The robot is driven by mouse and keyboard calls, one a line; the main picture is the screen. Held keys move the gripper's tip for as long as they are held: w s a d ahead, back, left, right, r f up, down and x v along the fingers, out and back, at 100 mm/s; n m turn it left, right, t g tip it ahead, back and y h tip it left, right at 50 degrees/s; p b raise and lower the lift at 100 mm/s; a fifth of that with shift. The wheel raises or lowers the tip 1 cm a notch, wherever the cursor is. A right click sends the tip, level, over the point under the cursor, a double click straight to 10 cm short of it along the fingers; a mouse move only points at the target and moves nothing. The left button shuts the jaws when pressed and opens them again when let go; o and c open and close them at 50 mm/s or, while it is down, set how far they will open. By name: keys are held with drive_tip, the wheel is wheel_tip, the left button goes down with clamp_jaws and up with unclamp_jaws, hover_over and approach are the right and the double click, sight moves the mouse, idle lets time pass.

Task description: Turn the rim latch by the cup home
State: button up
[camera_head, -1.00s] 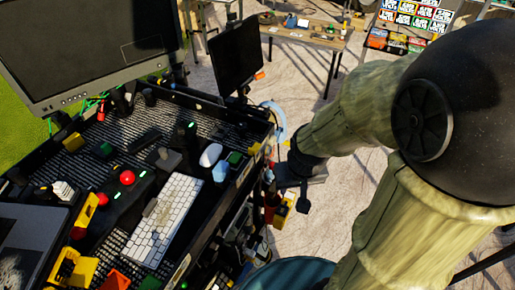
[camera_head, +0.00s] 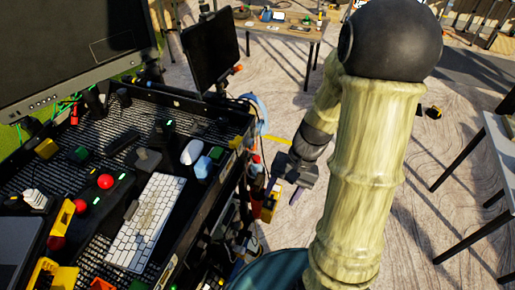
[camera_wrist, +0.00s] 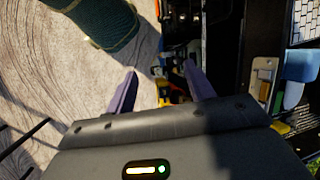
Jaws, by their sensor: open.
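My gripper (camera_head: 284,190) is open and empty, off the right side of the black cart (camera_head: 170,100), over the floor side of its rim. Its two purple fingers also show in the wrist view (camera_wrist: 161,68), spread apart with nothing gripped. A light blue cup-like thing (camera_head: 203,167) stands near the cart's right rim; it is at the right of the wrist view (camera_wrist: 300,65). A pale metal plate with a brown block (camera_wrist: 264,88) lies along the rim beside it, right of the fingers and apart from them. It looks like the latch; its exact turn is unclear.
A white mouse (camera_head: 192,152), keyboard (camera_head: 145,222) and red buttons (camera_head: 105,181) crowd the cart top. A small monitor (camera_head: 211,48) rises at its far corner. A dark teal cylinder (camera_wrist: 100,20) is at the wrist view's upper left. Open floor lies right of the cart.

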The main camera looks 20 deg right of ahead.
sight(253, 144)
drive_tip(key=w+d+f+m+t+y+b, duration=0.3)
drive_tip(key=w+d+m+t+y, duration=0.7)
drive_tip(key=d+t, duration=0.2)
drive_tip(key=shift+w+d+f+m, duration=0.3)
drive_tip(key=shift+d+f+m, duration=0.1)
drive_tip(key=shift+d, duration=0.1)
drive_tip(key=shift+a, duration=0.1)
drive_tip(key=p+x, duration=0.1)
drive_tip(key=x, duration=0.4)
drive_tip(key=p+x, duration=0.2)
drive_tip(key=x, duration=0.4)
drive_tip(key=p+x, duration=0.1)
drive_tip(key=x, duration=0.5)
drive_tip(key=shift+w+r, duration=0.2)
drive_tip(key=shift+r, duration=0.05)
drive_tip(key=shift+c, duration=0.3)
drive_tip(key=c, duration=0.9)
